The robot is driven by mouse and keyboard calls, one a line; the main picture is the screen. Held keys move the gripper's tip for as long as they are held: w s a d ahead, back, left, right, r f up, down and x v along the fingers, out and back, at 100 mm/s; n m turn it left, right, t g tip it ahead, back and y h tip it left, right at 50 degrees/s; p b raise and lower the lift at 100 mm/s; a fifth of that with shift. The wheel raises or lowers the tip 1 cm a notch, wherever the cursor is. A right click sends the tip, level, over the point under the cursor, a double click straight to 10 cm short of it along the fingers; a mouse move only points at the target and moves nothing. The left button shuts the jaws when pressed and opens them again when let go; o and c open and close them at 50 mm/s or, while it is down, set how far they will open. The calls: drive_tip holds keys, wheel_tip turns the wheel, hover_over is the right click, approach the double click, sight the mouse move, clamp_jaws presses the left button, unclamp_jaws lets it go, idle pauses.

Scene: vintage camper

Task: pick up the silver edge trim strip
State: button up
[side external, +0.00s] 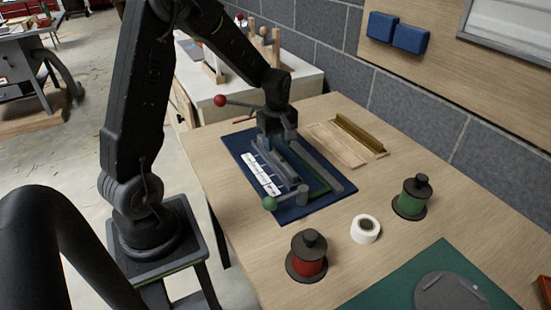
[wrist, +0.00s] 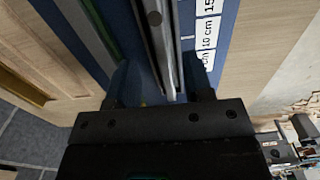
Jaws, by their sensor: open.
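The silver edge trim strip (wrist: 160,45) runs lengthwise between the two fingers of my gripper (wrist: 163,78) in the wrist view. The fingers are apart, one on each side of it. In the side view my gripper (side external: 276,138) points down over the far end of a blue mat (side external: 235,142), and grey strips (side external: 277,160) lie below it. My gripper hides part of them. I cannot tell whether the fingers touch the strip.
A white scale (side external: 262,174) marked in centimetres lies beside the strip. Levers with a red ball (side external: 220,100) and a green ball (side external: 270,203) stick out nearby. A red spool (side external: 309,262), white tape roll (side external: 366,229) and green spool (side external: 412,202) stand on the bench. A wooden tray (side external: 335,150) lies to the right.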

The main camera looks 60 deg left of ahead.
sight(276, 153)
drive_tip(key=f, duration=0.4)
drive_tip(key=shift+a+f, duration=0.1)
drive_tip(key=shift+a, duration=0.2)
drive_tip(key=shift+c, duration=0.2)
clamp_jaws()
